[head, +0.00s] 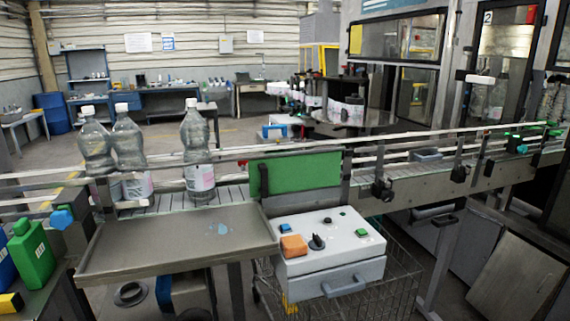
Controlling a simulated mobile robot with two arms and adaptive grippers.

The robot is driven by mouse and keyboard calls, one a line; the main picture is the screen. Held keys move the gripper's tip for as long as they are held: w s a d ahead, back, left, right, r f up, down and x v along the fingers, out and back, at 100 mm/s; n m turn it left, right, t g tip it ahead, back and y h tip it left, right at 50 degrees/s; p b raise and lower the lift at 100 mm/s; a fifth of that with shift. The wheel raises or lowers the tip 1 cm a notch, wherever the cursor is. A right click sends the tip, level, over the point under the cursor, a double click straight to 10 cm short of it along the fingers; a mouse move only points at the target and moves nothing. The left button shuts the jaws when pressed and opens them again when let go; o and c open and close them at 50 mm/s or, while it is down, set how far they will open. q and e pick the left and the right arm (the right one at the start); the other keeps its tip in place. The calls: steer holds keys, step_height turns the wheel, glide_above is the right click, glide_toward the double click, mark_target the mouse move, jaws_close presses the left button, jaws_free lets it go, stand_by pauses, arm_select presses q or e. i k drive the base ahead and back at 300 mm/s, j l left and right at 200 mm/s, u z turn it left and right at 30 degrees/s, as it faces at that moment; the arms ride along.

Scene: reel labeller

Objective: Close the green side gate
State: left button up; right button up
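The green side gate (300,173) is a flat green panel standing upright at the near side of the conveyor (225,197), in the middle of the head view. A dark upright bar (263,178) shows near its left end and a dark post (346,176) at its right end. The panel hides part of the belt and rails behind it. I cannot tell from this view whether its free end touches the rail. Neither of my grippers is in the head view.
A grey tray table (180,245) and a white control box (330,250) with an orange button stand in front of the conveyor. Clear bottles (197,150) stand on the belt, left of the gate. A wire cart (395,275) is below the box. Green and blue containers (32,255) are at far left.

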mark_target(273, 176)
steer(key=l+z, duration=0.1)
steer(key=l, duration=0.35)
steer(key=i+l+z, duration=0.1)
steer(key=l, duration=0.3)
steer(key=i+l+z, duration=0.1)
steer(key=l, duration=0.3)
steer(key=i+l+z, duration=0.1)
steer(key=l, duration=0.3)
steer(key=i+l+z, duration=0.1)
steer(key=l, duration=0.3)
steer(key=i+l, duration=0.05)
